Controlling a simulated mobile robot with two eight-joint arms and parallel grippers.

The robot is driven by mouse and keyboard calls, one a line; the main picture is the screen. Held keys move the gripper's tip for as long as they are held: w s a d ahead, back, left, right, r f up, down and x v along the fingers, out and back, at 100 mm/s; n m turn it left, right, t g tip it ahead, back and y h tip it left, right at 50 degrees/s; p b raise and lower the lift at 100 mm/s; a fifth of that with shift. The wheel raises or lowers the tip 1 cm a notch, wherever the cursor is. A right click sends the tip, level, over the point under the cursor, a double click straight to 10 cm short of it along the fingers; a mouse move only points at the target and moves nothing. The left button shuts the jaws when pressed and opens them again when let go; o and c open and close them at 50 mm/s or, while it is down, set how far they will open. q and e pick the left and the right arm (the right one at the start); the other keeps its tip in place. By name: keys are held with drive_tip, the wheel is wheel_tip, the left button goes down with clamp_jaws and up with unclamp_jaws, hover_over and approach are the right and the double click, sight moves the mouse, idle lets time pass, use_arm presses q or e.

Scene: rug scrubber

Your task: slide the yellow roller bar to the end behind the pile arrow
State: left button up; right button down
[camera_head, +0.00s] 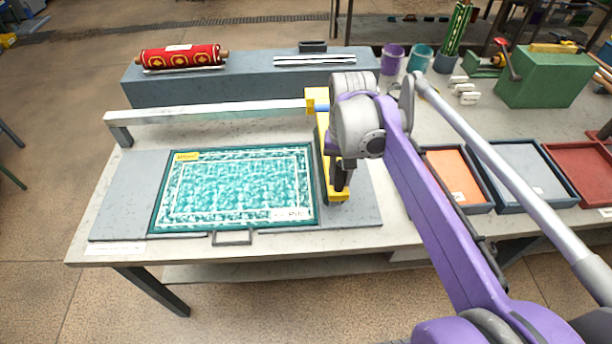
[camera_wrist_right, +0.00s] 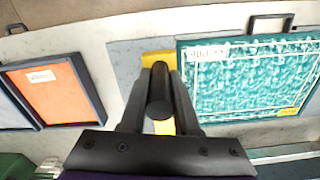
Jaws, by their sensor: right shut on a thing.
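The yellow roller bar (camera_head: 323,130) stands across the right end of the teal rug (camera_head: 235,185), just off its right edge. It hangs from a pale rail (camera_head: 220,112) along the back. My right gripper (camera_head: 341,178) is over the bar's front half; in the right wrist view its dark fingers (camera_wrist_right: 160,78) are shut around a dark round-ended grip on the yellow bar (camera_wrist_right: 158,57). A white label reading "Pile" (camera_head: 292,214) lies on the rug's front right corner, beside the bar. A yellow label (camera_head: 187,156) is at the back left corner. My left gripper is not in view.
A grey block (camera_head: 250,88) carries a red patterned roll (camera_head: 180,56) behind the rail. Shallow trays, one orange inside (camera_head: 453,176), stand to the right, near my arm. A grey handle (camera_head: 232,237) sits at the rug's front edge. The rug's top is clear.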

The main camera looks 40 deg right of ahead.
drive_tip(key=s+d, duration=0.1)
drive_tip(key=d, duration=0.1)
drive_tip(key=shift+s+d, duration=0.35)
drive_tip(key=shift+s, duration=0.05)
drive_tip(key=c, duration=1)
unclamp_jaws()
drive_tip(key=o, duration=0.3)
drive_tip(key=shift+s+d, duration=0.1)
drive_tip(key=shift+d, duration=0.1)
drive_tip(key=shift+o, duration=0.2)
drive_tip(key=shift+a, duration=0.1)
